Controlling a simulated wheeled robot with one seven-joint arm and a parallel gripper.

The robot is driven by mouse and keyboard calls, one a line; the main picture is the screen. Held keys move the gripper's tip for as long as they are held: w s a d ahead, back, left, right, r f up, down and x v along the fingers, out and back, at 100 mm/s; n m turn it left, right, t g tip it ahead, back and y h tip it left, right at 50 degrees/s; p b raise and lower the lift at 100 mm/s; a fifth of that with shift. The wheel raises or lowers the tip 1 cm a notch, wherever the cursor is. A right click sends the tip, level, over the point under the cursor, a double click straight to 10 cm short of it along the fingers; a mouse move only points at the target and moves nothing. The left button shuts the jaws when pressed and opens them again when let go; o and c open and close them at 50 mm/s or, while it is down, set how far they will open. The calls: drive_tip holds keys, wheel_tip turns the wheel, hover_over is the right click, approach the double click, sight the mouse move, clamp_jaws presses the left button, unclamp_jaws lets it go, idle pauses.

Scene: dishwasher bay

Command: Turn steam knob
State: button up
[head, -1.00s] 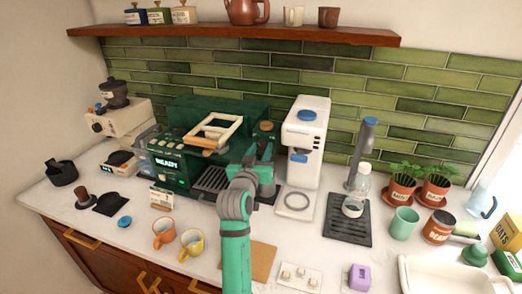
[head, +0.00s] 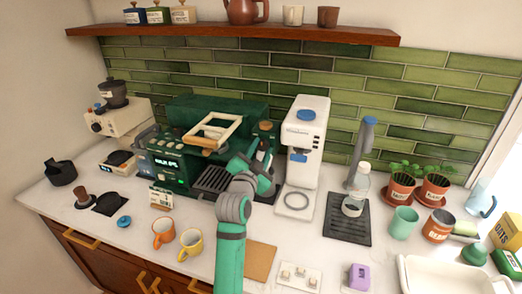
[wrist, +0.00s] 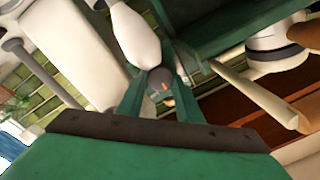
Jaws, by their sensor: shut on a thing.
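The dark green espresso machine (head: 205,130) stands against the tiled wall, with a lit display (head: 166,162) on its front. My gripper (head: 262,160) is at the machine's front right corner. In the wrist view, my gripper's green fingers (wrist: 158,92) are shut on a small dark round knob with an orange mark, which I take to be the steam knob (wrist: 160,79). In the head view, my gripper and arm mostly hide this knob.
A white dispenser (head: 303,150) stands close to the right of my gripper. A clear bottle (head: 361,180) is on a dark tray further right.

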drive_tip(key=m, duration=0.4)
drive_tip(key=shift+f+m, duration=0.1)
drive_tip(key=shift+m, duration=0.3)
drive_tip(key=shift+f+m+h, duration=0.1)
drive_tip(key=shift+m+h, duration=0.2)
drive_tip(key=shift+m, duration=1.8)
drive_tip(key=shift+d, duration=0.1)
drive_tip(key=o, duration=1)
drive_tip(key=shift+o, duration=0.2)
drive_tip(key=v, duration=1)
drive_tip(key=shift+s+a, duration=0.2)
drive_tip(key=shift+s, duration=0.15)
